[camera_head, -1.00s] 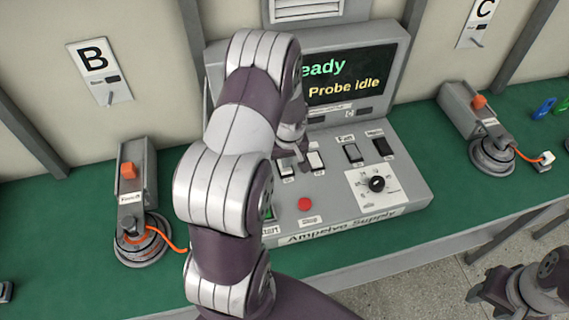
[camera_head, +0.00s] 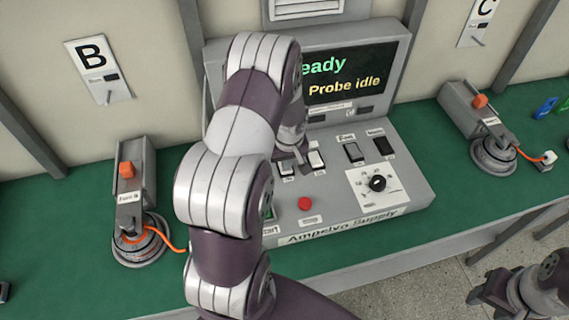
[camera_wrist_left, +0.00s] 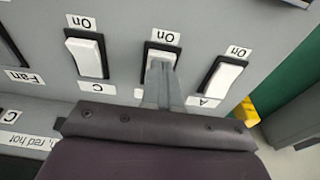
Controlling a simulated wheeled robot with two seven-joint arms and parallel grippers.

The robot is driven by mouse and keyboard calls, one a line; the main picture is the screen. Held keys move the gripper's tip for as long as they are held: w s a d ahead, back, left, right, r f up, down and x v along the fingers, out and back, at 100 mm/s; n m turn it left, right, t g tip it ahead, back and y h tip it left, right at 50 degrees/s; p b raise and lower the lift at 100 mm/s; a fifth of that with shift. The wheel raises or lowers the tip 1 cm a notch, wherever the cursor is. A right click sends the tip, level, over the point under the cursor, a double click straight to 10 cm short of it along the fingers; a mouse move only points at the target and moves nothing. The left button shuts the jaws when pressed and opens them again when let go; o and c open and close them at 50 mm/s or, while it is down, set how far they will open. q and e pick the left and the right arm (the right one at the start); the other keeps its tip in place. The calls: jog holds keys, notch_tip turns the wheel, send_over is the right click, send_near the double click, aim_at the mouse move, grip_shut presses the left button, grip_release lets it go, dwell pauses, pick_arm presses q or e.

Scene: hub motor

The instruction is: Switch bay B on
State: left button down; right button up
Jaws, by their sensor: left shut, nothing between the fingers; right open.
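The supply console (camera_head: 340,222) stands on the green bench with a row of rocker switches. In the left wrist view a white switch marked C (camera_wrist_left: 86,57) and one marked A (camera_wrist_left: 224,78) flank a middle switch (camera_wrist_left: 157,50) with an "On" label above it in the picture. Its lower part and letter are hidden by the fingers. My left gripper (camera_wrist_left: 161,66) is shut and empty, its tips over the middle switch; I cannot tell whether they touch. In the head view my left arm covers part of the row. My right gripper (camera_head: 478,293) is open at the lower right.
The console screen (camera_head: 350,75) shows "eady" and "Probe idle". A red button (camera_head: 305,204) and a dial (camera_head: 377,184) sit on the console. Wall sign B (camera_head: 98,70) hangs left above a motor stand (camera_head: 130,190) with an orange cable. Another stand (camera_head: 490,130) is at right.

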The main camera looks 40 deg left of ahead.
aim_at(285, 178)
pick_arm(q)
notch_tip(285, 178, up, 7)
jog(key=p, duration=0.5)
jog(key=shift+f, duration=0.1)
dwell(0.5)
jog(key=s+d+r+m, duration=0.5)
jog(key=d, duration=0.3)
jog(key=s+d+r+m+h, duration=0.1)
jog(key=s+d+r+m, duration=0.4)
jog(key=d, duration=0.3)
jog(key=shift+s+d+r, duration=0.15)
jog(key=shift+s+r, duration=0.6)
jog(key=shift+s, duration=0.05)
